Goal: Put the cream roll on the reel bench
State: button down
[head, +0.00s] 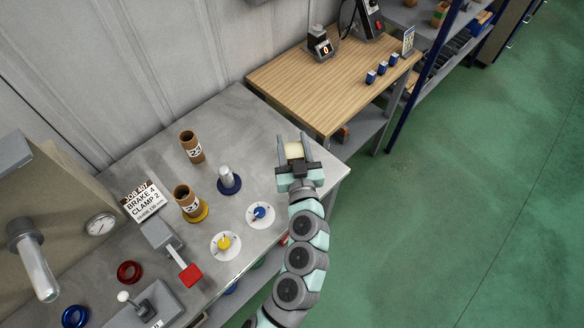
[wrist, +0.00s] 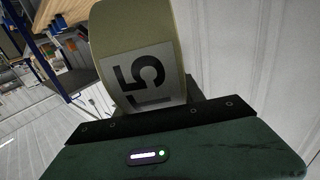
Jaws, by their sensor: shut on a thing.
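My gripper (head: 294,146) is shut on the cream roll (head: 294,151), held above the right end of the grey metal bench (head: 240,108), near its corner by the wooden bench (head: 290,75). No marking tells which bench is the reel bench. In the wrist view the cream roll (wrist: 110,30) fills the space beyond the gripper body and carries a white label with large dark digits, including a 5.
Small blue blocks (head: 382,68) occupy the wooden bench's right side.

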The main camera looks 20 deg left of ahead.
notch_tip(320, 180, down, 12)
jog(key=b, duration=0.2)
jog(key=shift+f+b, duration=0.2)
jog(key=shift+b, duration=0.25)
jog(key=c, duration=0.7)
grip_release()
jog(key=b+v, duration=0.1)
jog(key=v, duration=1)
jog(key=shift+b, duration=0.35)
jog(key=shift+s+d+r, duration=0.15)
jog(key=shift+s+d, duration=0.1)
jog(key=shift+s, duration=0.15)
